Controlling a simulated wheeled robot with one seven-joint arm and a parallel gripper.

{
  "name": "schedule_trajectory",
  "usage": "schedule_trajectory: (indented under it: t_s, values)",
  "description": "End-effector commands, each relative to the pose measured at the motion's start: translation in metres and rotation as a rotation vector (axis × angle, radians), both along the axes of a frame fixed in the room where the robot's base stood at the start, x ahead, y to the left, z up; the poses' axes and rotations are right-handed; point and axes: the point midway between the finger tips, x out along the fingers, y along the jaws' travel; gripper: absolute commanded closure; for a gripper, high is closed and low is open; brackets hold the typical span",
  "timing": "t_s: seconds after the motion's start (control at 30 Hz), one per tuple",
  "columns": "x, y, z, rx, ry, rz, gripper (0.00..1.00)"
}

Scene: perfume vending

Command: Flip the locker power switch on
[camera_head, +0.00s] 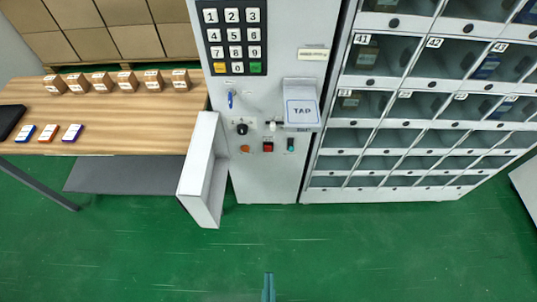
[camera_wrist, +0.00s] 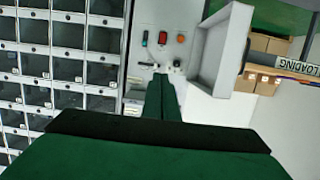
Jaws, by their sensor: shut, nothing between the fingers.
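The locker's grey control panel (camera_head: 262,175) holds several small controls below the keypad. A red switch in a dark frame (camera_head: 268,146) sits in the middle of the lower row; it also shows in the wrist view (camera_wrist: 162,38). An orange round button (camera_head: 244,149) is left of it and a green switch (camera_head: 290,144) right of it. Above are a black knob (camera_head: 241,129) and a small pale lever (camera_head: 270,126). No readable label marks the power switch, and on or off cannot be told. My gripper (camera_head: 269,276) is shut and empty, apart from the panel; its fingers (camera_wrist: 161,80) point toward it.
An open white door (camera_head: 205,175) juts out left of the controls. A TAP reader (camera_head: 301,108) protrudes above them. Locker compartments (camera_head: 385,100) stand right; a wooden table (camera_head: 110,105) with boxes stands left. The green floor before the panel is clear.

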Motion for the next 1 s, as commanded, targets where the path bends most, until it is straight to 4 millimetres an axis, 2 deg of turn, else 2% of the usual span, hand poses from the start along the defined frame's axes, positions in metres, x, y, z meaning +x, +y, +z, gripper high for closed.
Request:
schedule_trajectory:
  t_s: [0.17, 0.37, 0.57, 0.7, 1.0]
  values:
    - [0.012, 0.003, -0.017, -0.074, -0.025, 0.014, 1.0]
    - [0.052, 0.008, -0.065, -0.311, -0.09, 0.036, 1.0]
    - [0.11, 0.012, -0.109, -0.599, -0.158, 0.056, 1.0]
    - [0.157, 0.015, -0.134, -0.805, -0.201, 0.065, 1.0]
    - [0.267, 0.01, -0.164, -1.254, -0.28, 0.064, 1.0]
